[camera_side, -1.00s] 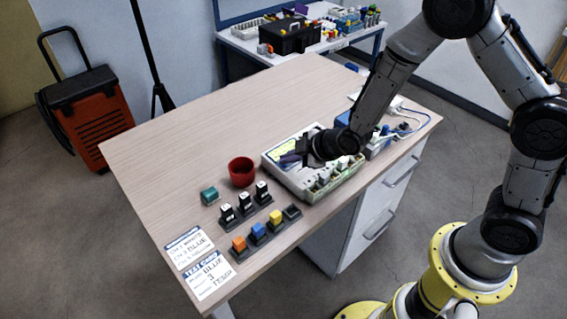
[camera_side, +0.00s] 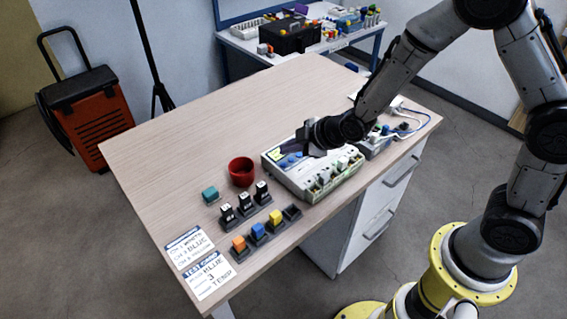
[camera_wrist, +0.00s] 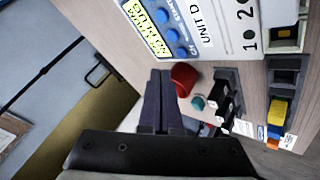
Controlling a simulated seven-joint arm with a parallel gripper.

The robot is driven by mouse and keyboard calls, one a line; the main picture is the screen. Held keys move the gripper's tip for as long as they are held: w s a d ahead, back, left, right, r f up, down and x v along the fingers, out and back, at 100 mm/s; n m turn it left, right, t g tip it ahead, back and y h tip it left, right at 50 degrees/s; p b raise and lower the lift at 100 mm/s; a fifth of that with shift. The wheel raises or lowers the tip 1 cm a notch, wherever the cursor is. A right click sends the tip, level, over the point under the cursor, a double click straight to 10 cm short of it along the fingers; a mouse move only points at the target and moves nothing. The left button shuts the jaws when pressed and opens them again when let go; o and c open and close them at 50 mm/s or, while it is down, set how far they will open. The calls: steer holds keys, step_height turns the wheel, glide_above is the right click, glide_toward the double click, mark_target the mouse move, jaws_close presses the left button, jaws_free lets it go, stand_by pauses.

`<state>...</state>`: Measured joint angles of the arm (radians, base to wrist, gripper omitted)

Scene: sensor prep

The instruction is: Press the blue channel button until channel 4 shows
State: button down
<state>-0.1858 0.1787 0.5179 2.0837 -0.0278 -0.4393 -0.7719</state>
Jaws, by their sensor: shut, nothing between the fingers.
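The white test unit (camera_side: 318,184) sits on the table below my gripper (camera_side: 304,143). Its blue buttons (camera_side: 290,160) show to the left of the fingers. In the wrist view the unit (camera_wrist: 222,42) carries a row of three blue buttons (camera_wrist: 171,35) beside a yellow lit display (camera_wrist: 147,30). Small lettering runs along the buttons, and "CH" seems to be at the lower end, but I cannot read the display's channel number. My gripper is shut and empty, raised above the unit and apart from the buttons; its fingers also show in the wrist view (camera_wrist: 161,75).
A red cup (camera_side: 241,171), a teal block (camera_side: 210,194) and racks of black (camera_side: 245,205) and coloured pieces (camera_side: 258,230) stand left of the unit. Two printed cards (camera_side: 208,274) lie at the front left. A wired box (camera_side: 375,143) is at the right. The back left table is clear.

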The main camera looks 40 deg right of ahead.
steer(key=shift+r, duration=1.6)
steer(key=s+d+r+m+t+h, duration=0.1)
steer(key=s+d+r+t, duration=0.15)
steer(key=r, duration=0.65)
steer(key=s+d+r+m+t, duration=0.1)
steer(key=s+d+r+m, duration=0.15)
steer(key=r, duration=0.75)
steer(key=s+d+r+m+g, duration=0.1)
steer(key=s+d+m, duration=0.1)
steer(key=s, duration=0.4)
steer(key=s+d+r+m+g, duration=0.1)
steer(key=s+d+m, duration=0.1)
steer(key=s, duration=0.5)
steer(key=s+f+m+g, duration=0.4)
steer(key=s+f+g, duration=0.1)
steer(key=s, duration=0.6)
steer(key=shift+f+h, duration=0.4)
steer(key=shift+f, duration=0.15)
steer(key=shift+a, duration=0.1)
